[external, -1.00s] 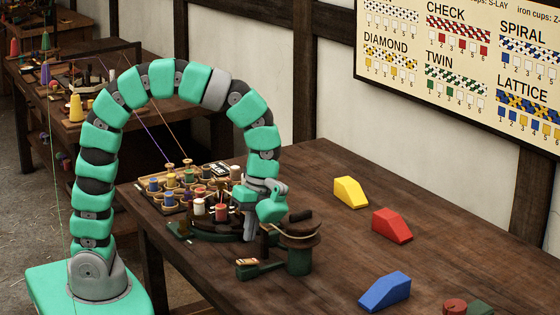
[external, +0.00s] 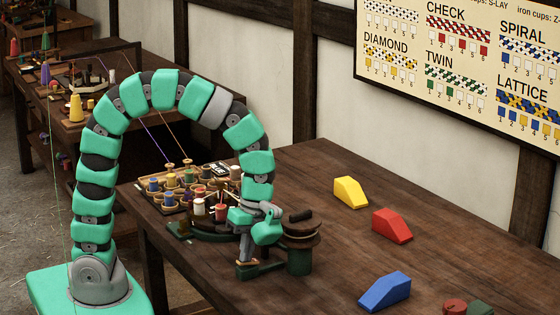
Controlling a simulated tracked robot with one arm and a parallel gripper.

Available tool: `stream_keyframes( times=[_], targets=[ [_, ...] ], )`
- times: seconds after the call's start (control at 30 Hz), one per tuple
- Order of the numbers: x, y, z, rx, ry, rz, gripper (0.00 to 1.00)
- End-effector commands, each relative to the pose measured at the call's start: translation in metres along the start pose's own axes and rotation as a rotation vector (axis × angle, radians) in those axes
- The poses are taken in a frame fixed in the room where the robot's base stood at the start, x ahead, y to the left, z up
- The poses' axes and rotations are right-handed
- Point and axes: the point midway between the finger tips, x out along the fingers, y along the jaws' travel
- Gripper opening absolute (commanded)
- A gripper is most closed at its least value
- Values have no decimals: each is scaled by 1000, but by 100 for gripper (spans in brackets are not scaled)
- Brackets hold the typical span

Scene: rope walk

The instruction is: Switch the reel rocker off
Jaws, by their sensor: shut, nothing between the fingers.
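The reel (external: 300,262) is a dark green drum with a brown top, standing on the wooden table. A small orange-and-pale rocker (external: 240,264) sits on the low green base in front of and left of the drum. My gripper (external: 245,258) is shut and empty, pointing down right at the rocker and hiding much of it. Whether the fingertips touch the rocker, and which way it is tipped, I cannot tell from this view.
A braiding stand with several bobbins and cups (external: 190,185) is just behind and left of my gripper. Yellow (external: 350,191), red (external: 392,225) and blue (external: 386,292) wedge blocks lie to the right, with bare tabletop between.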

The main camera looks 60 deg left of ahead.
Motion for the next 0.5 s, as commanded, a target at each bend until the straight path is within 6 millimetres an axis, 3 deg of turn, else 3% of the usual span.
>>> stream_keyframes(
  times=[0.5],
  targets=[
    [13,6,1,2,-5,-231,0]
  ],
)
